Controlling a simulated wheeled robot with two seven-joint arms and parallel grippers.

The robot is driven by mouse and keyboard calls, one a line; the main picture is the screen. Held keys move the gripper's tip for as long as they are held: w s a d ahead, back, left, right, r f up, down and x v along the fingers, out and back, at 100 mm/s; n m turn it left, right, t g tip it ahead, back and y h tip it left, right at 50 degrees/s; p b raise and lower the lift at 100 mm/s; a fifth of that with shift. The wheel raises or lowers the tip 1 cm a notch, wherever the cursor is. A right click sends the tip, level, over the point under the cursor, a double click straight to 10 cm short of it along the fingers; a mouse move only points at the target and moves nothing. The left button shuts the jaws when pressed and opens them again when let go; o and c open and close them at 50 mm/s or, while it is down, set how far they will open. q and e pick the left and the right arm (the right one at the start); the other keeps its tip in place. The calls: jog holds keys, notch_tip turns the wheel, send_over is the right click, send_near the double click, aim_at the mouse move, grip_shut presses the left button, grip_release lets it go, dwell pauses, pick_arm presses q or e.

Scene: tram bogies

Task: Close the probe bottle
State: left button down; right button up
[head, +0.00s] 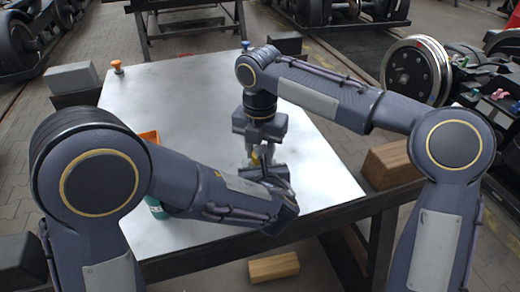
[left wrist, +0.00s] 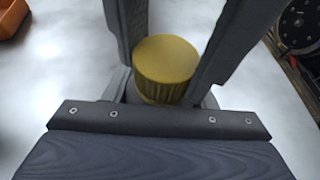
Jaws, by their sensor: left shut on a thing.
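A yellow ridged cap (left wrist: 166,64) sits between grey fingers in the left wrist view. A small patch of yellow (head: 255,157) shows between the grippers in the head view. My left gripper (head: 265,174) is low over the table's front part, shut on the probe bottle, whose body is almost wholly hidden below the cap. My right gripper (head: 258,150) points down from above, directly over the left one. Its fingers flank the cap closely; I cannot tell whether they grip it. Whether the cap is seated on the bottle is not clear.
The pale table top (head: 190,85) is mostly clear. An orange container (head: 149,137) and a teal item (head: 156,208) are partly hidden by my left arm. An orange-topped item (head: 117,66) stands at the back left. A wooden block (head: 391,164) lies right of the table.

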jog(key=shift+a, duration=0.1)
jog(key=o, duration=1.1)
jog(key=shift+r, duration=2.3)
jog(key=shift+c, duration=0.6)
notch_tip(320, 180, up, 4)
jog(key=n, duration=0.3)
jog(key=shift+f, duration=0.25)
jog(key=shift+f, duration=0.1)
